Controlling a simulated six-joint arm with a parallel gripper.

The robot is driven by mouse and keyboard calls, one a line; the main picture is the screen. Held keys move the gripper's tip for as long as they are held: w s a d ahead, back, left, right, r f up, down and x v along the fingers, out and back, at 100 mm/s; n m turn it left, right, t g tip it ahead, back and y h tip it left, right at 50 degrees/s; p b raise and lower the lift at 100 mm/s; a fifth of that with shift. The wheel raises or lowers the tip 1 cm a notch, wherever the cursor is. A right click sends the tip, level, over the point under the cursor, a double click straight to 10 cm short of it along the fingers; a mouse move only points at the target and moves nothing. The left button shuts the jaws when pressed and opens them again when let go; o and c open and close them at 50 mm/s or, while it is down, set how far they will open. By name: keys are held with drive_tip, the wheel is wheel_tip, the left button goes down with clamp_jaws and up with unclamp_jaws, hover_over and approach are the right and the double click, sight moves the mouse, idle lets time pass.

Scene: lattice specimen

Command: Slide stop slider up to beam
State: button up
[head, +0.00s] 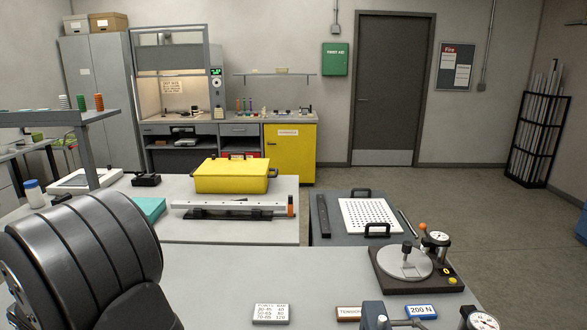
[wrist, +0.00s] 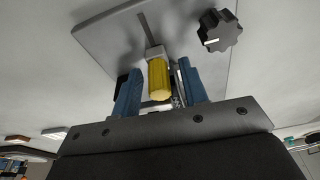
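In the wrist view, a yellow ribbed handle (wrist: 159,82) is joined to a small grey metal block (wrist: 155,53) at the end of a narrow slot in a grey plate (wrist: 105,38). This looks like the stop slider, but I cannot be sure. My gripper (wrist: 159,68) has its two blue fingers on either side of the handle, with narrow gaps showing, so it looks open around it. My gripper is not visible in the head view. I cannot surely identify the beam; a pale bar (head: 232,204) lies over a black rail on the bench in the head view.
A black star knob (wrist: 219,30) stands on the plate, right of the handle. In the head view, a yellow case (head: 232,177), a perforated white plate (head: 372,216) and a dial gauge stand (head: 405,262) sit on the benches. A small number card (head: 271,314) lies in front.

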drive_tip(key=v, duration=0.5)
drive_tip(key=shift+s+r, duration=0.1)
drive_tip(key=shift+r, duration=0.15)
idle(0.3)
drive_tip(key=o, duration=1.3)
drive_tip(key=s+a+r+n+g, duration=0.1)
drive_tip(key=a+r+n+g, duration=0.35)
drive_tip(key=r+n, duration=1.15)
drive_tip(key=f, duration=0.4)
drive_tip(key=a+f+n+t, duration=0.1)
drive_tip(key=f, duration=0.3)
drive_tip(key=f+n+t, duration=0.1)
drive_tip(key=f, duration=0.3)
drive_tip(key=shift+s+a+f, duration=0.15)
drive_tip(key=shift+a, duration=0.15)
